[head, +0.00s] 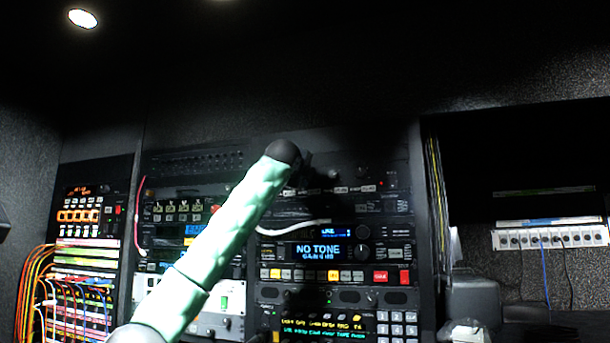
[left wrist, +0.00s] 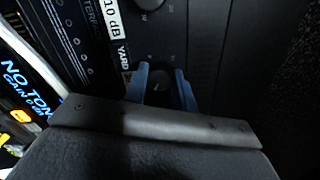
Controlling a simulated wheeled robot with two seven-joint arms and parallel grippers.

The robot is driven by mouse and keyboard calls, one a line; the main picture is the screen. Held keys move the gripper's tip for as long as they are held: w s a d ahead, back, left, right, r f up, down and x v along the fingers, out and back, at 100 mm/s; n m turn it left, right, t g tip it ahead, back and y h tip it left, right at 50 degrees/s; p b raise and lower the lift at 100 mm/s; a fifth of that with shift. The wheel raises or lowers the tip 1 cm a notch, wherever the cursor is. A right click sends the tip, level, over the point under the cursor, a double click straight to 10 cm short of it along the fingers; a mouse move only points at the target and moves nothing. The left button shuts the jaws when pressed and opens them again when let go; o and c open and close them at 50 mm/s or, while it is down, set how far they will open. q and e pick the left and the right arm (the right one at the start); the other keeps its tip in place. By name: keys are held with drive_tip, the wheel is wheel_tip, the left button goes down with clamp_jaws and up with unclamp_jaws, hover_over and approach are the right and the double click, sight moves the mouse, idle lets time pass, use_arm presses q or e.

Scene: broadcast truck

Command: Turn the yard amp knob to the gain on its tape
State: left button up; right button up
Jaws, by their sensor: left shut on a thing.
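The yard amp knob (left wrist: 160,86) is a small dark round knob on the black panel in the left wrist view, beside a "YARD" label (left wrist: 123,57). A white tape (left wrist: 112,18) above that label reads "10 dB". My left gripper (left wrist: 163,76) has its two blue fingers on either side of the knob, shut on it. In the head view my green arm reaches up to the upper rack panel, and its dark wrist hides most of the knob area. A blue display (head: 318,250) reads "NO TONE" with a gain line that looks like 0 dB. My right gripper is in neither view.
Another round knob (left wrist: 150,3) sits close above on the same panel. Lit rack units with buttons fill the wall around my arm. Orange cables (head: 30,285) hang at the left, and yellow cables (head: 437,190) run down right of the rack. A dark recess opens at the right.

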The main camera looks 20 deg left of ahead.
use_arm(q)
drive_tip(key=shift+f, duration=0.2)
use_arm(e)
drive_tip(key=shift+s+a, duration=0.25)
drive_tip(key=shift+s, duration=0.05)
use_arm(q)
drive_tip(key=shift+w, duration=0.1)
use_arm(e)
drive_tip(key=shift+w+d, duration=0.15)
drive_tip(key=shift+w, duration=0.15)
use_arm(q)
drive_tip(key=o, duration=1)
drive_tip(key=shift+r, duration=0.1)
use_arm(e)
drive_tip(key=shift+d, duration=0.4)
use_arm(q)
drive_tip(key=shift+s, duration=0.2)
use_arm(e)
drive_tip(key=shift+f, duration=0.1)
